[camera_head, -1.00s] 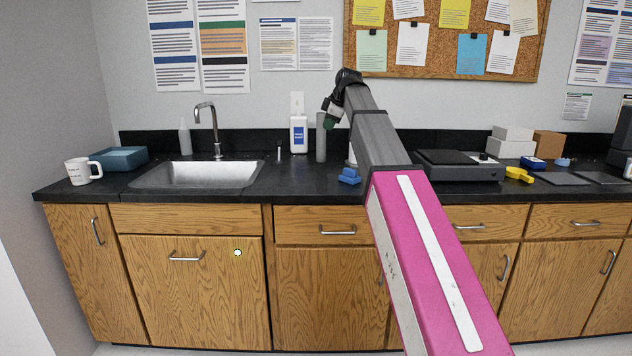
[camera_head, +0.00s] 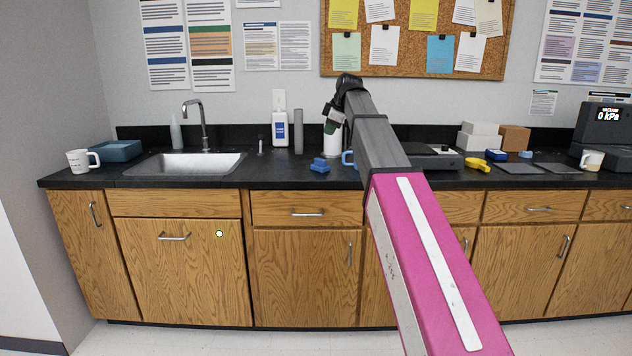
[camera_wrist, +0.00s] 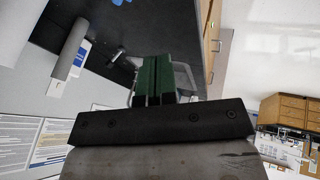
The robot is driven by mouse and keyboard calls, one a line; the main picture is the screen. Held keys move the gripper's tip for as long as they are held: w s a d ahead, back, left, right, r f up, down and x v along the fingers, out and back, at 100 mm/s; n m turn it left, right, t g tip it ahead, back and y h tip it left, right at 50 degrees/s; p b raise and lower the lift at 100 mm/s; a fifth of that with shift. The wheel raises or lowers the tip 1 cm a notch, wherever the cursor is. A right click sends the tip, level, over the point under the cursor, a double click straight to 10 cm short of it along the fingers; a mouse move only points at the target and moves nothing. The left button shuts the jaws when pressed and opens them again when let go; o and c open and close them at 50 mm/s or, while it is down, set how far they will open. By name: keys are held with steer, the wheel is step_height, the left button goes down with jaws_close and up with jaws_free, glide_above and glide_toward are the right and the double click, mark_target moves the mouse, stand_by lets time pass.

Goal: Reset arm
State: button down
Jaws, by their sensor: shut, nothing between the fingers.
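My gripper (camera_wrist: 154,80) shows in the wrist view with its two dark green fingers side by side, shut and empty. In the head view my gripper (camera_head: 331,119) is at the far end of my raised pink and grey arm, above the counter and in front of a white cylinder (camera_head: 331,140). It seems to touch nothing, though the arm hides part of the area behind it.
Wooden cabinets (camera_head: 300,275) stand below. The floor in front is clear.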

steer(key=s+d+f+m+g+h, duration=0.1)
steer(key=s+d+f+m, duration=0.15)
steer(key=f, duration=0.75)
steer(key=s+d+f+m, duration=0.2)
steer(key=s+f+m, duration=0.15)
steer(key=f, duration=0.75)
steer(key=s+d+f+m+g+h, duration=0.1)
steer(key=s+d+f+m, duration=0.2)
steer(key=f, duration=0.7)
steer(key=s+d+f+m+g+h, duration=0.1)
steer(key=s+d+f+m, duration=0.2)
steer(key=s+f, duration=0.8)
steer(key=s+d+f+m+g+h, duration=0.1)
steer(key=s+d+f+m, duration=0.2)
steer(key=s+f, duration=0.8)
steer(key=shift+d+f+m+g, duration=0.15)
steer(key=shift+d+m+g, duration=0.2)
steer(key=shift+m, duration=0.45)
steer(key=shift+a, duration=0.1)
